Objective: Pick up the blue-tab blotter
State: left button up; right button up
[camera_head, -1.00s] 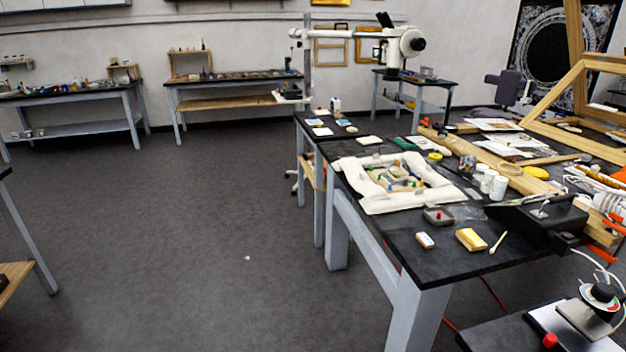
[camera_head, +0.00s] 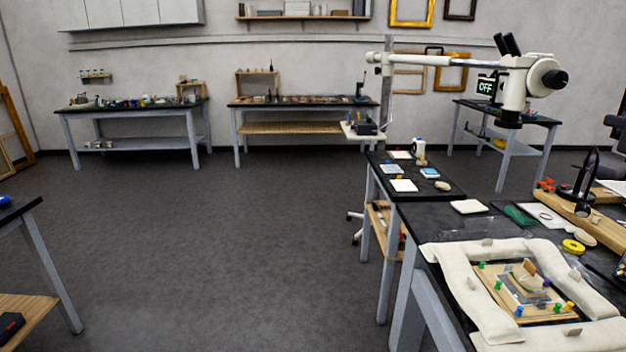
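Several flat white pads lie on the small black side table right of centre. One pad with a blue patch (camera_head: 429,172) lies near its right side; it looks like the blue-tab blotter, but it is too small to be sure. A white pad with a small yellow-orange mark (camera_head: 404,185) lies nearer the front. Another bluish-white pad (camera_head: 392,169) lies to its upper left, and a white one (camera_head: 399,154) lies at the back. Neither of my grippers is in view.
The side table (camera_head: 448,192) adjoins a larger black bench (camera_head: 425,217) bearing a padded cushion frame (camera_head: 465,290) around a small fragment. A white microscope arm (camera_head: 430,61) reaches over from a post. Open grey floor (camera_head: 230,250) lies left of the tables. Another bench (camera_head: 22,207) stands at left.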

aim_at(389, 167)
jog(key=u, duration=0.15)
jog(key=i, duration=2)
jog(key=z, duration=0.25)
jog(key=i, duration=2)
jog(key=z, duration=0.45)
